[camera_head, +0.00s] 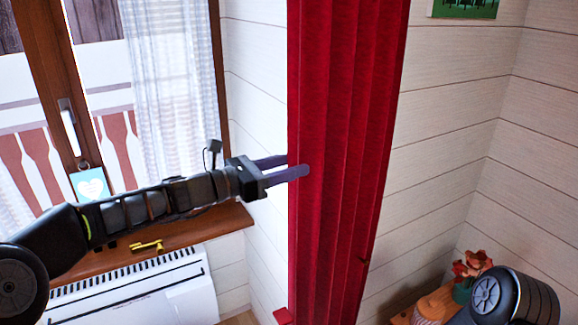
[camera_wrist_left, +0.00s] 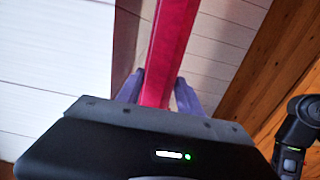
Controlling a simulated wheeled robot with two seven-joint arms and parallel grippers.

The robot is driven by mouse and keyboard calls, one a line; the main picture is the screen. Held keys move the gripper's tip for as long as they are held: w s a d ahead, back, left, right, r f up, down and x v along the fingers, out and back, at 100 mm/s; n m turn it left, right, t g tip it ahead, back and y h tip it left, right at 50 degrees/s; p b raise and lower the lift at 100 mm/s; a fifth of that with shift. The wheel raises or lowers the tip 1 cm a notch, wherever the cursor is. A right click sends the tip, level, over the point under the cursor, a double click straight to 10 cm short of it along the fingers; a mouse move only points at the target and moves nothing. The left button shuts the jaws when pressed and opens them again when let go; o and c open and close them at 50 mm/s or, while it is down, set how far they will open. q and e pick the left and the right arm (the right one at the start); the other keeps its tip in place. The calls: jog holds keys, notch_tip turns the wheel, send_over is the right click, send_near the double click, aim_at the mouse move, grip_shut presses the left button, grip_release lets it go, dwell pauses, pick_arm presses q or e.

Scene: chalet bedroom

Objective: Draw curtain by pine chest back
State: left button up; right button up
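The red curtain (camera_head: 345,120) hangs gathered in vertical folds beside the window, in the middle of the head view. My left gripper (camera_head: 288,167) is at the curtain's left edge. Its fingers are apart, the lower one in front of the cloth and the upper one reaching to its edge. In the left wrist view, the curtain's narrow red edge (camera_wrist_left: 172,45) stands between the two fingers (camera_wrist_left: 160,82). I cannot tell whether both fingers touch the cloth. My right gripper is not in view. Part of a wooden piece (camera_head: 432,303), possibly the pine chest, shows at the lower right.
The window (camera_head: 65,60) with a sheer white curtain (camera_head: 175,75) is at the left. A wooden sill (camera_head: 215,222) and a white heater (camera_head: 150,290) lie below it. A picture (camera_head: 465,8) hangs at the upper right.

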pick_arm(q)
jog(key=b+v, duration=0.2)
jog(key=v, duration=0.5)
jog(key=shift+s+a, duration=0.25)
jog(key=shift+a, duration=0.1)
